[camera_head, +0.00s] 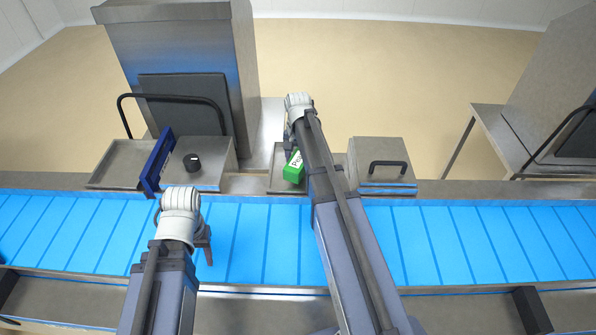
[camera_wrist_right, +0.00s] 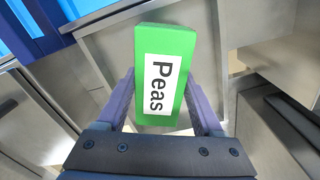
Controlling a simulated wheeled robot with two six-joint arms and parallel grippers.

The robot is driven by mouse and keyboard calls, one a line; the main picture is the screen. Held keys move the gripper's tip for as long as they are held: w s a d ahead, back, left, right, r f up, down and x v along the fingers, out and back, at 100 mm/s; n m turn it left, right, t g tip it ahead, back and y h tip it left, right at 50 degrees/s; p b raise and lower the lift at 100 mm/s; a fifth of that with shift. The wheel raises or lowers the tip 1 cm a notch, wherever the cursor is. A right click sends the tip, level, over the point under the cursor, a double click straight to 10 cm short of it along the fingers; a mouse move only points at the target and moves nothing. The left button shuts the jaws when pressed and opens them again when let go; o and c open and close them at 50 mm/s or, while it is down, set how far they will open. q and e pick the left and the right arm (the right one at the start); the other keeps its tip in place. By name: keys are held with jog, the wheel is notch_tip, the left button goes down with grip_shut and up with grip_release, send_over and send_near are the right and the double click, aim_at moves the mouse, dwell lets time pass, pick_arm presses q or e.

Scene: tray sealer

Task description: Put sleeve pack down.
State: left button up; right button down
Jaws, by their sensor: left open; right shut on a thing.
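The sleeve pack is a green box (camera_head: 293,166) with a white label; in the right wrist view the label on the pack (camera_wrist_right: 165,42) reads "Peas". My right gripper (camera_head: 290,150) is shut on it, with one finger on each side in the right wrist view (camera_wrist_right: 160,90). The pack is over or in a shallow metal tray (camera_head: 279,184) behind the conveyor; I cannot tell whether it touches the tray. My right arm hides part of the tray and pack. My left gripper (camera_head: 204,246) is open and empty above the blue conveyor (camera_head: 260,240).
A metal machine (camera_head: 180,60) with a black handle bar stands at the back left. In front of it are a blue panel (camera_head: 158,162) and a black knob (camera_head: 192,162). A metal box with a black handle (camera_head: 388,165) stands right of the tray. The visible belt is mostly clear.

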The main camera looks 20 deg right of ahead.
pick_arm(q)
notch_tip(320, 180, down, 4)
jog(key=b, duration=0.3)
jog(key=shift+r, duration=0.1)
pick_arm(e)
notch_tip(320, 180, down, 4)
jog(key=shift+r, duration=0.15)
pick_arm(q)
jog(key=shift+r, duration=0.15)
pick_arm(e)
jog(key=shift+r, duration=0.15)
jog(key=shift+c, duration=0.2)
grip_release()
